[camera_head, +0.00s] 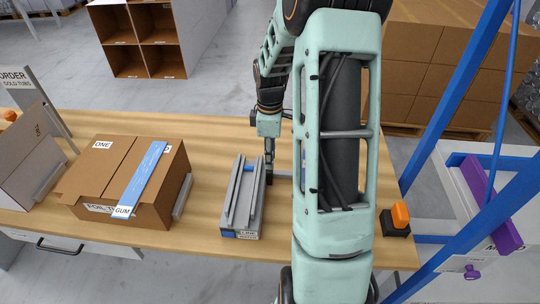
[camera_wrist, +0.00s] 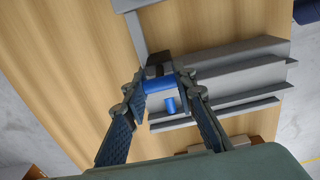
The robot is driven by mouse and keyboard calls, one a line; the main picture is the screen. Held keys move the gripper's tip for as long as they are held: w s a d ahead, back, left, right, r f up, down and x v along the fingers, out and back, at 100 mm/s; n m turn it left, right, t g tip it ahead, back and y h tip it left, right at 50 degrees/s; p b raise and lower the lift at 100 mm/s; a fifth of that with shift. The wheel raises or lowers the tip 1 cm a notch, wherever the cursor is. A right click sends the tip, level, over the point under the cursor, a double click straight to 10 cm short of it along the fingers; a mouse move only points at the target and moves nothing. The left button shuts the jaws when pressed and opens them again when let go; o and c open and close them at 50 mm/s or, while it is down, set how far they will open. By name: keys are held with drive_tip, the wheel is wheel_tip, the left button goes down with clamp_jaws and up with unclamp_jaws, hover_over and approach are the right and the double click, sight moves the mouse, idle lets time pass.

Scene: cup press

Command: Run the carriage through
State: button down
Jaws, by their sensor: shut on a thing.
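The grey press unit (camera_head: 229,218) lies lengthwise on the wooden table, with two raised rails and a blue part (camera_head: 248,168) between them near its far end. My gripper (camera_head: 269,176) is at the far right side of the unit, low over the table. In the wrist view my gripper (camera_wrist: 158,84) is shut on a blue bar (camera_wrist: 157,86), which spans between its fingertips. A second blue piece (camera_wrist: 170,105) shows just behind it, by the grey rails (camera_wrist: 235,85). I cannot tell how the bar joins the carriage.
An orange-topped black switch (camera_head: 399,217) sits at the table's right end. A blue frame (camera_head: 455,110) rises beyond it. My arm hides the table's middle right.

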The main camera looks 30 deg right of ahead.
drive_tip(key=shift+w+d+r, duration=0.15)
drive_tip(key=shift+w+d, duration=0.05)
drive_tip(key=shift+w, duration=0.05)
drive_tip(key=c, duration=1.7)
unclamp_jaws()
drive_tip(key=shift+c, duration=0.2)
drive_tip(key=shift+o, duration=0.8)
wheel_tip(320, 180, up, 12)
